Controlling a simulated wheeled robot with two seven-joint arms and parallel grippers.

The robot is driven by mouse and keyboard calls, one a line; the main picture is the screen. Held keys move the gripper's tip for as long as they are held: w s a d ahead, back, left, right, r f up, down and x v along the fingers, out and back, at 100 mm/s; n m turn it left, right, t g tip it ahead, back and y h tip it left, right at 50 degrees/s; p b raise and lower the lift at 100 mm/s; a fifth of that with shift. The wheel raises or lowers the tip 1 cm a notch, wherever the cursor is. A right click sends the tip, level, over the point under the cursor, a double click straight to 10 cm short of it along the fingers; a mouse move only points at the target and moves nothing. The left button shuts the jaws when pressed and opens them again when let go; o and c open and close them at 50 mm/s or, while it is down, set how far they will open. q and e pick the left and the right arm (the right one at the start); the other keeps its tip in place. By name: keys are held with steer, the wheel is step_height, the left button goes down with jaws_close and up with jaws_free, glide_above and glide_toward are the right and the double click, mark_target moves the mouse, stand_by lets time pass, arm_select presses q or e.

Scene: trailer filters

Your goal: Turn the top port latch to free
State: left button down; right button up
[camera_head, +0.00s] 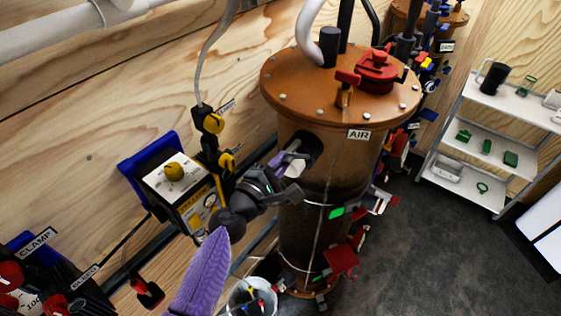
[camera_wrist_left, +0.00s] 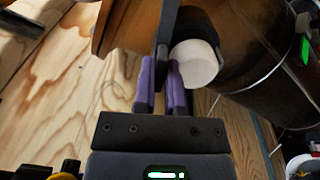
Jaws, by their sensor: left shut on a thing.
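The large brown filter tank (camera_head: 330,185) stands in the middle of the head view, with an orange-brown lid (camera_head: 300,85). A dark port with a white round end (camera_head: 293,168) sticks out of its upper side, and the white end also shows in the left wrist view (camera_wrist_left: 194,64). My left gripper (camera_head: 279,160) is at this port. In the left wrist view its two purple fingers (camera_wrist_left: 161,75) are shut on a thin dark latch (camera_wrist_left: 165,35) beside the white end. The fingers hide part of the latch, and its exact angle is hard to tell. My right gripper is not in view.
A red fitting (camera_head: 376,70) and a pale hose (camera_head: 309,25) sit on the lid. A white bucket (camera_head: 250,298) stands below. A shelf (camera_head: 490,140) is at right, with clear dark floor before it.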

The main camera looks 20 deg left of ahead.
arm_select(q)
steer(key=c, duration=0.7)
jaws_free()
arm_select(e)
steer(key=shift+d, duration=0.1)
arm_select(q)
steer(key=b+v, duration=0.1)
steer(key=v, duration=0.9)
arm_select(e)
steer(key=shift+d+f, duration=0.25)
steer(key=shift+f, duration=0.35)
